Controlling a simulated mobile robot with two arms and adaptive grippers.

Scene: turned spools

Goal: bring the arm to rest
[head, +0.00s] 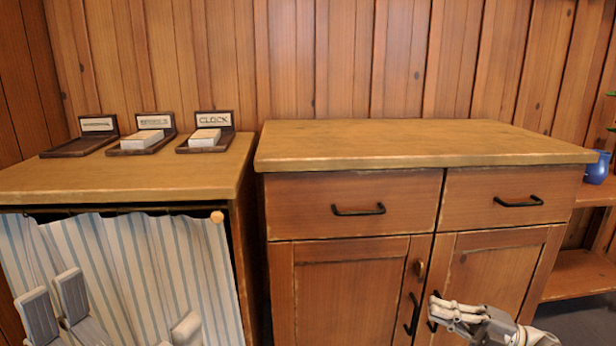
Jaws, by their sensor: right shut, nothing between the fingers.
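My right gripper (457,312) is at the lower right, in front of the wooden cabinet (346,283). Its fingers are together, with nothing between them. It points left, and its pale wrist runs off the bottom edge. It appears below the cabinet top, over the lower part of the doors; whether it touches them cannot be told.
The cabinet top (420,145) is bare. On the left counter (150,185) are several dark trays, one labelled CLOCK (207,139). A blue jug (598,168) is on the right shelf.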

